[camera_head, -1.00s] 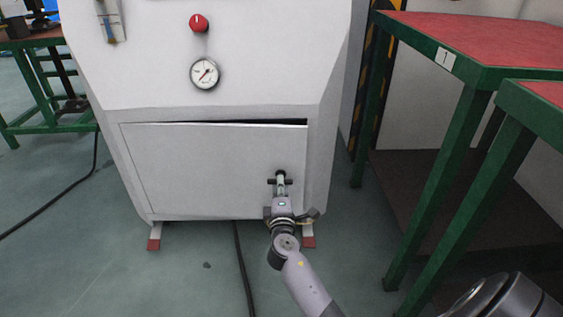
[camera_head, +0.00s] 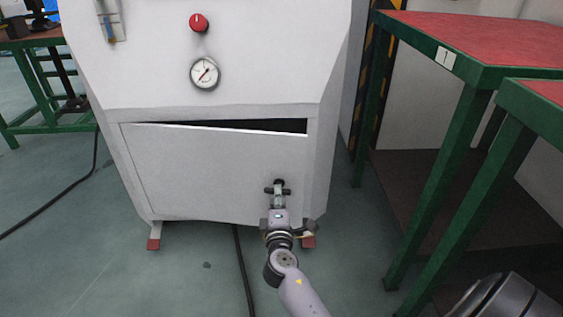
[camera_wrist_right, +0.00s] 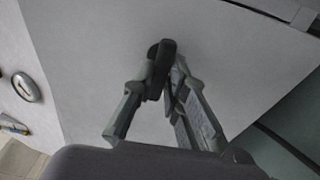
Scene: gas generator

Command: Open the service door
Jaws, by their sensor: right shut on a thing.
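The service door (camera_head: 200,172) is a pale grey panel low on the front of the white generator cabinet (camera_head: 250,80). It stands partly open, with a dark gap (camera_head: 270,126) along its top that is widest at the right. A small black handle (camera_head: 278,184) sits on the door's right side. My right gripper (camera_head: 278,192) is shut on the handle; the right wrist view shows its fingers around the dark handle (camera_wrist_right: 160,60) against the door (camera_wrist_right: 95,60). My left gripper is not in view.
A green-framed table with a red top (camera_head: 500,40) stands close on the right, with another (camera_head: 540,92) nearer. A red knob (camera_head: 199,22) and a gauge (camera_head: 205,73) are above the door.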

